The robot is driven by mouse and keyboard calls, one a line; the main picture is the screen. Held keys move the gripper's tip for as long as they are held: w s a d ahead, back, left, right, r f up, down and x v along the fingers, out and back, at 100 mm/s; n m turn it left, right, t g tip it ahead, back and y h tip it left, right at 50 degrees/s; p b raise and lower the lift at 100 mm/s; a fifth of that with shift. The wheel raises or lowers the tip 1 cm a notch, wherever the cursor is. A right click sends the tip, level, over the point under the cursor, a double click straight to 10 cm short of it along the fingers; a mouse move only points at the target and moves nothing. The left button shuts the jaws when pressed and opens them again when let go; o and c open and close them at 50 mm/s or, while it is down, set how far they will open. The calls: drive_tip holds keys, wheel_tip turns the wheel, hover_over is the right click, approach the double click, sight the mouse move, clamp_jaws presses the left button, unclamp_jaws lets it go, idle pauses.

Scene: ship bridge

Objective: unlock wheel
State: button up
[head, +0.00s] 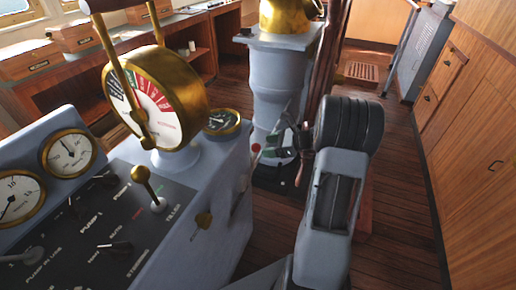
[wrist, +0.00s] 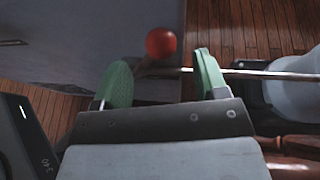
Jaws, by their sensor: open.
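A lever with a red ball knob (head: 256,148) stands at the right side of the blue-grey console (head: 205,200). In the wrist view the red knob (wrist: 161,43) appears just beyond the gap between my fingertips. My gripper (head: 277,145) is open and empty, just right of the knob. Its green fingers also show in the wrist view (wrist: 162,62). I cannot tell whether they touch the lever. A dark wooden wheel (head: 325,62), seen nearly edge-on, stands behind my gripper, largely hidden by my arm. A wooden part (wrist: 292,168) shows at lower right of the wrist view.
The console carries a brass engine telegraph (head: 155,98), gauges and a small lever (head: 147,185). A grey pedestal (head: 277,85) with a brass top stands behind my gripper. A metal rod (wrist: 270,75) crosses the wrist view. Wooden cabinets (head: 485,150) line the right; floor before them is clear.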

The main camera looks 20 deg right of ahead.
sight(260, 147)
drive_tip(key=shift+x, duration=2.45)
drive_tip(key=shift+c, duration=0.4)
clamp_jaws()
drive_tip(key=shift+d, duration=0.1)
